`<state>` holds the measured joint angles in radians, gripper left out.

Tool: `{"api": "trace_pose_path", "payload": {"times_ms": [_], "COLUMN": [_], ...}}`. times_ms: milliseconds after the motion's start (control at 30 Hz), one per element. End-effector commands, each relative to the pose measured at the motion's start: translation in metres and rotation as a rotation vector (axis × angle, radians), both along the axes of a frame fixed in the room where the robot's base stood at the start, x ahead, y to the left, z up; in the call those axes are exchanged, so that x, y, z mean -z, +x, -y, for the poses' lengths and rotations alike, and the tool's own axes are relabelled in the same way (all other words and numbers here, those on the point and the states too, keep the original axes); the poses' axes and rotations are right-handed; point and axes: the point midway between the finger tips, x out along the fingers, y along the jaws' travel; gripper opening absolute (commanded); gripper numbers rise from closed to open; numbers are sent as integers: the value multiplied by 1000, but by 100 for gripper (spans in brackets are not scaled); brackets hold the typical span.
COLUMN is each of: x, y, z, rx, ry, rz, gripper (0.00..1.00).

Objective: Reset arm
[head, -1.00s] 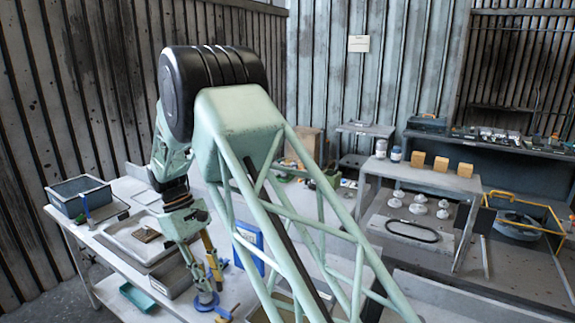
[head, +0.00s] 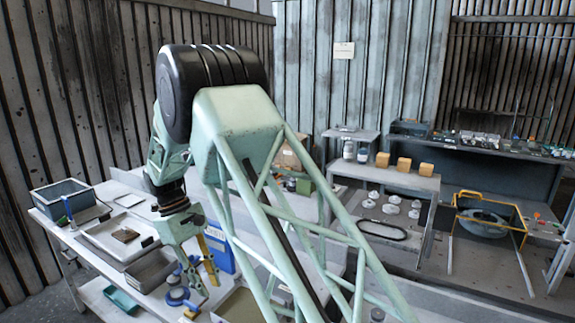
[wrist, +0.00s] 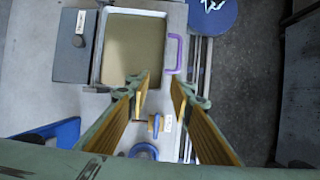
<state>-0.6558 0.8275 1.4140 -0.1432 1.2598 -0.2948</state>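My gripper (head: 202,272) hangs from my green arm over the white workbench (head: 105,262) in the head view. In the wrist view my gripper (wrist: 161,88) has its two yellow-padded fingers spread apart, with nothing held between them. A tray with a purple handle (wrist: 135,48) lies beyond the fingertips. A round blue part (wrist: 143,152) lies nearer the wrist.
On the bench stand a grey bin (head: 62,195), a white tray (head: 108,238) and a blue box (head: 219,250). A side table (head: 400,178) with orange blocks stands right of my lattice arm link. A yellow-framed stand (head: 490,215) is farther right.

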Motion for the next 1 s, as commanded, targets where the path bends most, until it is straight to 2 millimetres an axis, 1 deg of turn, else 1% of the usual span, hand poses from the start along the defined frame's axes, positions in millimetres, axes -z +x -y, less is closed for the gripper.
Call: {"api": "trace_pose_path", "payload": {"times_ms": [233, 367, 667, 1000], "x": [-22, -40, -90, -142], "y": [0, 0, -5, -18], "z": [17, 31, 72, 121], "rx": [29, 52, 119, 200], "ry": [14, 24, 57, 93], "rz": [16, 29, 69, 117], "gripper": [21, 21, 21, 21]}}
